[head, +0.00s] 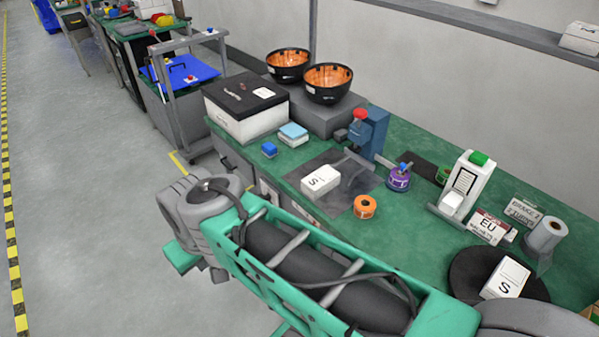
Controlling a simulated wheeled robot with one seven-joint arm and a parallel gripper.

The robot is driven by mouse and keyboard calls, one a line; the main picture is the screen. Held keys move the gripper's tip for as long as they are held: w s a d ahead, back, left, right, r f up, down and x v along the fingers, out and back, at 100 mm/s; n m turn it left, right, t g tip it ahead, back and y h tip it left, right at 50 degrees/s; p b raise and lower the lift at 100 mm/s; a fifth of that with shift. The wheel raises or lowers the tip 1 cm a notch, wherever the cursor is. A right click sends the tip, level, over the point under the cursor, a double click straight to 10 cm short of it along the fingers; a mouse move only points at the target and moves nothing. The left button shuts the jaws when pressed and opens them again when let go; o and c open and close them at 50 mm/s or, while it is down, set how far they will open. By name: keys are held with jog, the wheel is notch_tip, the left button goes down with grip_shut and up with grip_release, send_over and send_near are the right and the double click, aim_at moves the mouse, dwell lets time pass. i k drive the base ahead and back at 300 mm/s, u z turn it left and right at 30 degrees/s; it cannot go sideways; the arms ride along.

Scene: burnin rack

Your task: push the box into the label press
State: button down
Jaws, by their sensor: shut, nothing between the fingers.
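A white box marked "S" (320,181) sits on a dark grey mat (333,209) on the green bench. A second white box marked "S" (506,278) sits on a round black disc (467,272) at the right. A blue press-like device with a red knob (372,135) stands behind the first box, apart from it. A white upright device with a green top (468,180) and a striped label on its face stands further right. I cannot tell which device is the label press. My arm crosses the foreground; my gripper does not show.
An orange roll (365,207) and a purple roll (399,178) stand right of the mat. An "EU" card (488,227) and a grey-white roll (545,234) are near the disc. A black-lidded white case (245,113) and two bowls (328,82) occupy the bench's left end. The floor at left is clear.

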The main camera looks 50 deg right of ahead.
aim_at(319, 182)
jog(key=u, duration=0.05)
jog(key=i, duration=0.15)
jog(key=z, duration=1.35)
jog(key=k, duration=0.55)
jog(key=u, duration=0.9)
jog(key=i, duration=1.5)
jog(key=z, duration=0.55)
